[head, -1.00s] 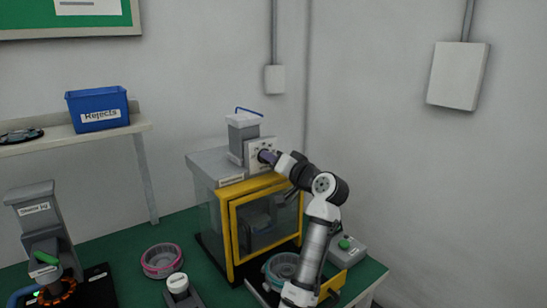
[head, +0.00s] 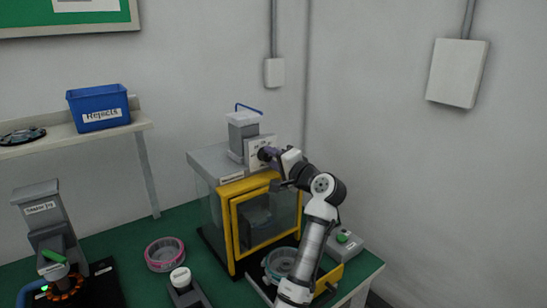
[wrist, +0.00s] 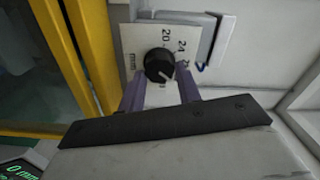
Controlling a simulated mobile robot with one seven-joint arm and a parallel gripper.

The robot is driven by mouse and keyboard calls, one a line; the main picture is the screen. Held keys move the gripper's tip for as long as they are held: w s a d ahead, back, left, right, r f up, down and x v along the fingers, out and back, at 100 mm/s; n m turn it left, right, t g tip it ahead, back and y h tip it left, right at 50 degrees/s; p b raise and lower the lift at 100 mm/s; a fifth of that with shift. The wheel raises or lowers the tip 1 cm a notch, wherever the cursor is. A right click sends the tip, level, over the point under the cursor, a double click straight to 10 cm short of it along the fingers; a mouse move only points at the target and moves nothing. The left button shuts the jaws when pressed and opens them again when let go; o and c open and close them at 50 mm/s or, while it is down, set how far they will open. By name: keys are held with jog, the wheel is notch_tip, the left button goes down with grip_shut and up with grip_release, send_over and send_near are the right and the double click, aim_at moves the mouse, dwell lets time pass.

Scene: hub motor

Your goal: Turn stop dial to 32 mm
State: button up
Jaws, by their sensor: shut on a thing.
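The stop dial (wrist: 159,64) is a round black knob with a white pointer mark, set on a pale scale plate (wrist: 134,42). In the wrist view the plate reads "20", "24" and "mm"; other figures are hidden or too small to read. The pointer mark faces the lower right of the picture, past the 24. My gripper (wrist: 160,78) has its purple fingers on either side of the knob, shut on it. In the head view my gripper (head: 268,154) reaches the plate (head: 253,153) on top of the yellow-framed press, and the knob is largely hidden.
The press has a yellow-framed guard (head: 232,235) below the dial. A teal ring part (head: 279,262) sits in front of it. A green-button box (head: 344,244) stands at right. A pink ring (head: 164,254) lies at left. A small display (wrist: 20,170) reads "0 mm".

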dwell(0.4)
jog(key=o, duration=1)
jog(key=shift+c, duration=0.2)
jog(key=b+v, duration=0.5)
jog(key=v, duration=0.9)
